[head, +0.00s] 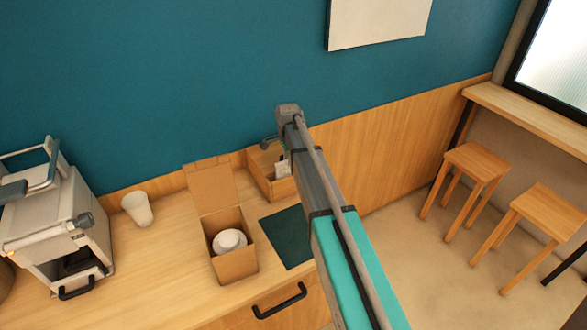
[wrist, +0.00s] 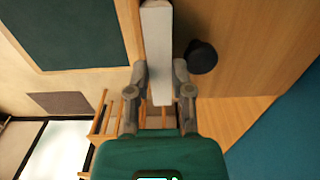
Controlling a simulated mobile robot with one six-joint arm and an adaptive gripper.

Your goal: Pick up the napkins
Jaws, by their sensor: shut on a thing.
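The napkins (wrist: 157,45) show in the wrist view as a pale, narrow upright stack seen edge-on. My gripper (wrist: 160,75) is shut on them, one grey finger on each side. In the head view my arm reaches over the counter, and a small white piece of the napkins (head: 282,168) shows below my gripper at the wooden caddy (head: 286,188). My arm hides part of the caddy. I cannot tell whether the napkins are clear of its floor.
A dark round object (wrist: 201,57) stands close beside the napkins. A dark green mat (head: 287,236) lies in front of the caddy. Left of it are an open cardboard box (head: 237,266) with white lids, a white cup (head: 137,209) and a coffee machine (head: 62,225). The teal wall (head: 150,80) is behind.

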